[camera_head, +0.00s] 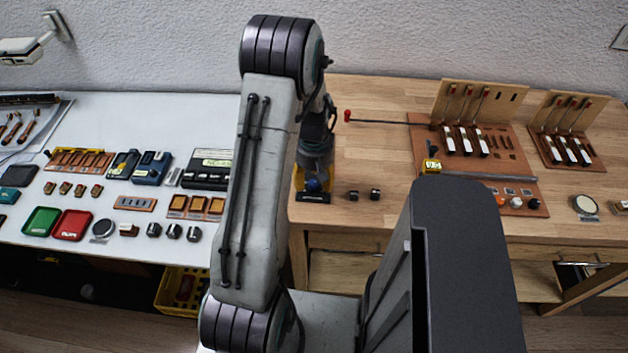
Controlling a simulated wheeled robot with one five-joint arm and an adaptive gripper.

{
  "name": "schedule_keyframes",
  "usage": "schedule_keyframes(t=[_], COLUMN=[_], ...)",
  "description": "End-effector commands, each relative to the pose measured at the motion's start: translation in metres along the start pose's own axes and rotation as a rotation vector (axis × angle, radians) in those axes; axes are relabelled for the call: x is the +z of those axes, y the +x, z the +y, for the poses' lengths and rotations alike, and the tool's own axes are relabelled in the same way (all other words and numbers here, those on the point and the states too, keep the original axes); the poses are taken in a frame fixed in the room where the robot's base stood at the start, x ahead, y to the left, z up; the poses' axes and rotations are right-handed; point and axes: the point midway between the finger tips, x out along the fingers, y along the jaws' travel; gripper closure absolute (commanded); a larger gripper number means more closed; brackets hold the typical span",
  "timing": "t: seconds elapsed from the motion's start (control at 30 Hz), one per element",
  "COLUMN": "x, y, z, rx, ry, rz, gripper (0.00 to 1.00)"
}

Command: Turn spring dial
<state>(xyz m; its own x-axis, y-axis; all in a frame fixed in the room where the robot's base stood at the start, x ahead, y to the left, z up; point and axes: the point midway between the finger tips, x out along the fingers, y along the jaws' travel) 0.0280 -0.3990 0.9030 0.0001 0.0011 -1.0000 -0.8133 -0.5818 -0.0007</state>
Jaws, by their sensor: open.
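My gripper (316,150) hangs down at the left end of the wooden bench, partly hidden behind my own arm. It is open, but its fingertips are small and hard to make out. Just below it is a small yellow and black unit with a round blue knob (313,185), which looks like the spring dial. The gripper is over or close around this knob; I cannot tell whether it touches. The knob's markings and turn angle are too small to read.
Two small dark blocks (364,195) sit right of the unit. A red-tipped rod (378,119) reaches towards the piano action model (478,140). A small yellow gauge (431,166) stands beside that model. The white table (135,243) at left holds trays and parts.

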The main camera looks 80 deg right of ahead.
Motion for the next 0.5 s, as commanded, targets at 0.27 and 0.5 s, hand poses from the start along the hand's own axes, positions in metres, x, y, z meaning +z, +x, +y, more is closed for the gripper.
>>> schedule_keyframes(t=[0.27, 0.5], x=[-0.0001, -0.0001], y=[0.0109, 0.0110], z=[0.0000, 0.0001], rx=[0.001, 0.001], ry=[0.000, 0.000], rz=[0.001, 0.001], gripper=[0.47, 0.44])
